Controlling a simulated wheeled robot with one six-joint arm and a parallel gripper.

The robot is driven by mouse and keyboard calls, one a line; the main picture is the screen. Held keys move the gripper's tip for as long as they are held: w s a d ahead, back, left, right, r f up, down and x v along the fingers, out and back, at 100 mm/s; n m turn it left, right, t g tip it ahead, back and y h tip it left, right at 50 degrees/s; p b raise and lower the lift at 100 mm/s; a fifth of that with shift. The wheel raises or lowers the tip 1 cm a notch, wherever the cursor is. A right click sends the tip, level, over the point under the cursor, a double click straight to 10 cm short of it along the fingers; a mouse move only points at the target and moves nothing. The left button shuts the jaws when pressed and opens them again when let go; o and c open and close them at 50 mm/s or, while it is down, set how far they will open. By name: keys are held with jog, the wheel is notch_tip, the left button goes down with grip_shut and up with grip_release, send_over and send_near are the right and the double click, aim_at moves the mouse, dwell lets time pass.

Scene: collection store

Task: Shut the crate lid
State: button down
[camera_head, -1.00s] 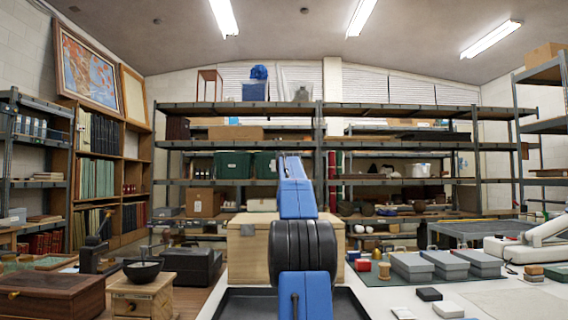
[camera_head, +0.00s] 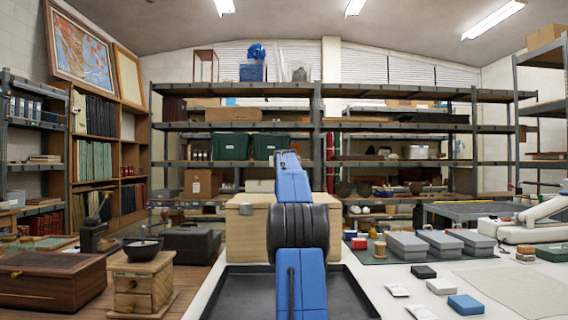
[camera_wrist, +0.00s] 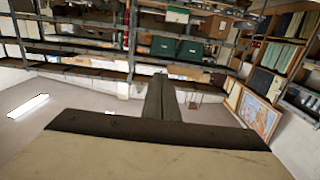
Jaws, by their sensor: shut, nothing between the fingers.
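The pale wooden crate (camera_head: 246,235) stands straight ahead in the head view, with a small metal clasp at its front upper edge. My blue and black arm covers its middle and right part. A pale strip along its top (camera_head: 250,198) shows, but I cannot tell the lid's angle. My gripper is hidden behind the arm in the head view. In the wrist view my gripper (camera_wrist: 161,98) shows as dark fingers, close together and empty, with shelves and ceiling beyond. A broad pale surface with a dark band fills the bottom; I cannot tell what it is.
Left of the crate are a small drawer chest (camera_head: 142,285), a dark bowl (camera_head: 142,246), a brown wooden box (camera_head: 50,280) and a black case (camera_head: 191,244). Grey boxes (camera_head: 407,244) and a blue box (camera_head: 466,304) lie on the white table at right. Shelving (camera_head: 400,125) stands behind.

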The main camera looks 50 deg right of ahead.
jog(key=shift+a, duration=0.1)
jog(key=v, duration=1.7)
jog(key=shift+s, duration=0.2)
